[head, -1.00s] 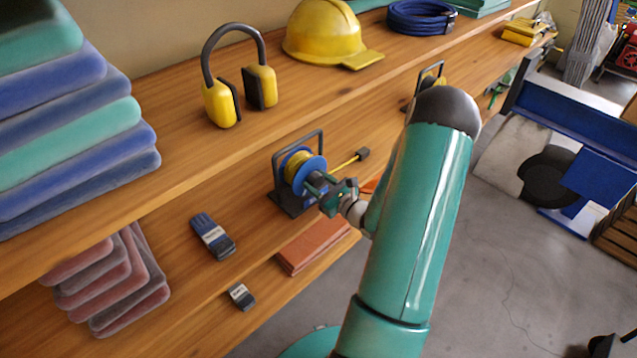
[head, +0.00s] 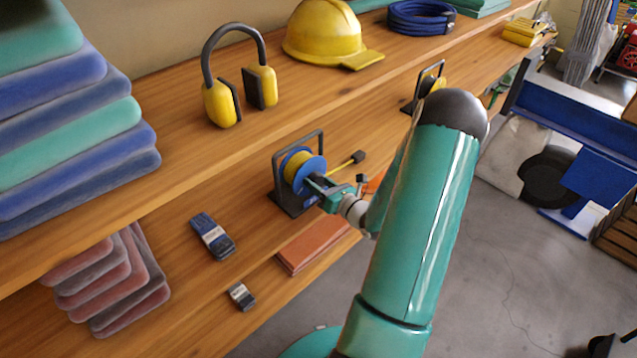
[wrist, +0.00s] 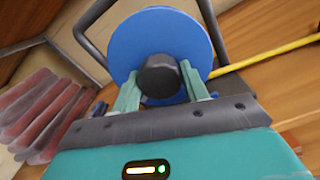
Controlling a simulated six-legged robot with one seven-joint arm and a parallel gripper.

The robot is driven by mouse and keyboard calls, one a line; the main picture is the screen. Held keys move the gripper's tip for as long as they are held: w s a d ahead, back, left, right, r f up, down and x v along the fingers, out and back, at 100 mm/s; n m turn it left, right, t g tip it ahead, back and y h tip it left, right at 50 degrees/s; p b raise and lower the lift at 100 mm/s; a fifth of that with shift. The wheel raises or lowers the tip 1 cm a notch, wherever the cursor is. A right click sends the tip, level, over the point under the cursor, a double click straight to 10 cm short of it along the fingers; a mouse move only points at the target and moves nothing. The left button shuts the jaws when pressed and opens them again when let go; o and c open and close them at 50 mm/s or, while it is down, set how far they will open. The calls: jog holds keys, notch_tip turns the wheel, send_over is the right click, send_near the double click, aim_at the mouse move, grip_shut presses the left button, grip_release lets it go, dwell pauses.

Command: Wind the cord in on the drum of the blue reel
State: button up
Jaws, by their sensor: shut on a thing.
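The blue reel (head: 291,177) stands on the lower shelf in a dark metal frame, with yellow cord around its drum. Its blue disc (wrist: 152,36) faces me in the wrist view, with a dark round knob (wrist: 160,76) in front of it. My gripper (head: 318,181) is at the reel's face. In the wrist view its two green fingers (wrist: 160,88) stand on either side of the knob, shut on it. A length of yellow cord (wrist: 265,54) runs out to the right of the reel, ending in a dark plug (head: 358,157) on the shelf.
A second reel (head: 426,85) stands farther along the same shelf. A blue brush-like item (head: 212,236), an orange-brown stack (head: 309,245) and folded pink cloths (head: 110,283) lie nearby. The upper shelf above holds yellow earmuffs (head: 222,103) and a yellow helmet (head: 325,33).

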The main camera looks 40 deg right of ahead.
jog(key=m, duration=0.7)
jog(key=shift+s, duration=0.1)
jog(key=m, duration=0.7)
jog(key=shift+m, duration=0.3)
jog(key=m, duration=0.4)
jog(key=shift+m, duration=0.3)
jog(key=m, duration=0.5)
jog(key=o, duration=1)
jog(key=s, duration=1.3)
jog(key=shift+s+d, duration=0.2)
jog(key=shift+s, duration=0.15)
